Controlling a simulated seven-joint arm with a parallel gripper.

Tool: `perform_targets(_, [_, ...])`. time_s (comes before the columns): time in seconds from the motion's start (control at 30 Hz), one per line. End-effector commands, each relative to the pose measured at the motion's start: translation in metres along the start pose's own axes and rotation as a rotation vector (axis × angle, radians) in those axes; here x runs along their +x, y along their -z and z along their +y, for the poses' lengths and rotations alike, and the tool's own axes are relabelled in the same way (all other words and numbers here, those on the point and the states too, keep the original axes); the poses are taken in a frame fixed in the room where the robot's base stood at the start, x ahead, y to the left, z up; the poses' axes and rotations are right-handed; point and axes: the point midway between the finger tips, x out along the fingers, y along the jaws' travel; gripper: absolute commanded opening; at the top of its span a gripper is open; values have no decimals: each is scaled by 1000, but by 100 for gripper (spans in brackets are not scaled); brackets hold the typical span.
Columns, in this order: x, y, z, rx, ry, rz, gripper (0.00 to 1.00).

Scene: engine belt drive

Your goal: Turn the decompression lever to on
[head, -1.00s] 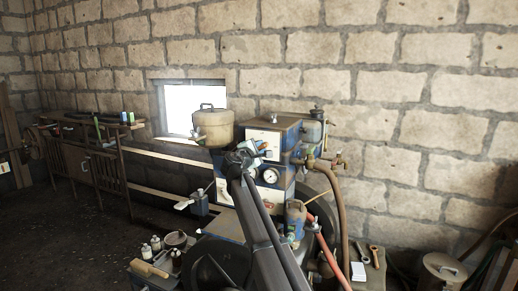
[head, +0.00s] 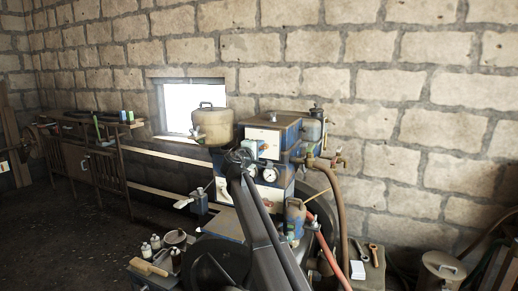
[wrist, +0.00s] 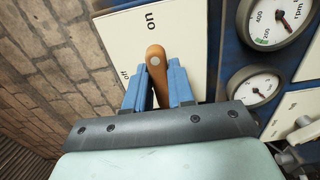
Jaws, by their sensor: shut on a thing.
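The decompression lever (wrist: 156,60) is an orange-brown handle with a round grey pin near its upper end, in front of a cream plate (wrist: 187,30). The plate reads "on" above the lever and "off" to its left. In the wrist view, the lever's visible upper end lies on the "on" side; its lower part is hidden by my gripper. My gripper (wrist: 159,78) has one blue finger on each side of the lever and is shut on it. In the head view my gripper (head: 258,149) is at the engine's upper front, and the lever cannot be made out.
Round gauges (wrist: 281,18) sit right of the plate. A beige tank (head: 213,126) stands left of my gripper, and a blue canister (head: 295,215) and hoses (head: 339,205) are at the right. Small bottles (head: 155,241) stand low at the left.

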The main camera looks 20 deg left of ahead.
Motion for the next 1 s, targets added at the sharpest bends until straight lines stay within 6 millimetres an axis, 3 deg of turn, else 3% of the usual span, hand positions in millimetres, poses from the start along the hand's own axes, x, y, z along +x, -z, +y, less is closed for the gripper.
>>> perform_targets(0.27, [0,0,0,1,0,0,0])
perform_targets(0.3, [0,0,0,1,0,0,26])
perform_targets(0.53, [0,0,0,0,0,0,47])
perform_targets(0.83, [-3,0,0,0,0,0,47])
perform_targets(1.0, [-22,-1,0,0,0,2,47])
